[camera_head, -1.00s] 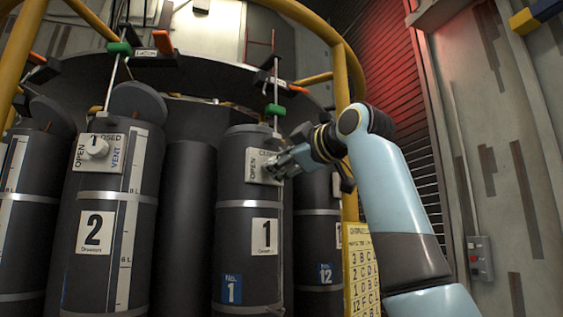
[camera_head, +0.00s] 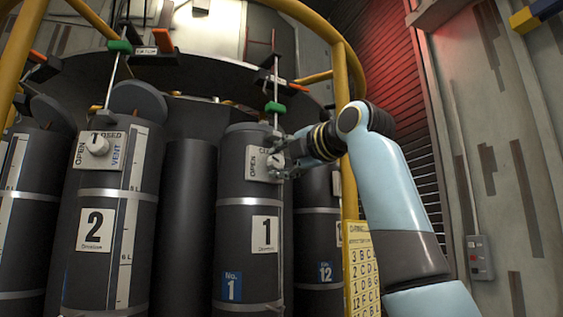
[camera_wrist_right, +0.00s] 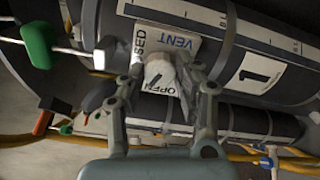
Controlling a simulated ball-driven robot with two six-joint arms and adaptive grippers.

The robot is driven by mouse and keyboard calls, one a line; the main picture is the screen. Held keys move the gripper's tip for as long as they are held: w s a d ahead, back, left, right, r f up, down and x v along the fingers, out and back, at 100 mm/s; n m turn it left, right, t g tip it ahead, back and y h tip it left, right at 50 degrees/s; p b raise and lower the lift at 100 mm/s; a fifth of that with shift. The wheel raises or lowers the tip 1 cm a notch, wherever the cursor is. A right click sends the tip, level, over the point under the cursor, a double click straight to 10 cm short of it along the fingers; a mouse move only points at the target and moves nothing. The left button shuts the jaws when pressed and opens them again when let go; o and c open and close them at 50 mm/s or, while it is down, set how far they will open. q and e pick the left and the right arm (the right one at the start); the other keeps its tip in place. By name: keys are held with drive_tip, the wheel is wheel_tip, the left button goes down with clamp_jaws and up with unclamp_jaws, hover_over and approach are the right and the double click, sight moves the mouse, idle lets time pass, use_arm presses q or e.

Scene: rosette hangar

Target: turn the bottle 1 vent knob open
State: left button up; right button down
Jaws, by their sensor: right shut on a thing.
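Bottle 1 (camera_head: 231,226) is a dark cylinder with a white "1" label (camera_head: 264,234). The round white vent knob (camera_wrist_right: 159,74) sits between my right gripper's fingers in the wrist view. A dark mark on it slants toward the lower left, between CLOSED and OPEN as far as I can tell. My right gripper (camera_head: 278,162) is shut on this knob, one finger on either side. My left gripper is out of view.
Bottle 2 (camera_head: 84,264), with its own vent knob (camera_head: 97,146), stands to the left. Bottle 12 (camera_head: 318,229) is behind on the right. Yellow rails (camera_head: 342,84) curve above and beside the bottles. A green-handled rod (camera_head: 275,109) rises above bottle 1. A yellow chart (camera_head: 360,262) hangs near my arm.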

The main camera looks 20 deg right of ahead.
drive_tip(key=shift+f+n, duration=0.2)
drive_tip(key=shift+n, duration=2)
drive_tip(key=shift+b, duration=0.3)
drive_tip(key=c, duration=0.9)
unclamp_jaws()
drive_tip(key=shift+c, duration=0.2)
drive_tip(key=v, duration=1.2)
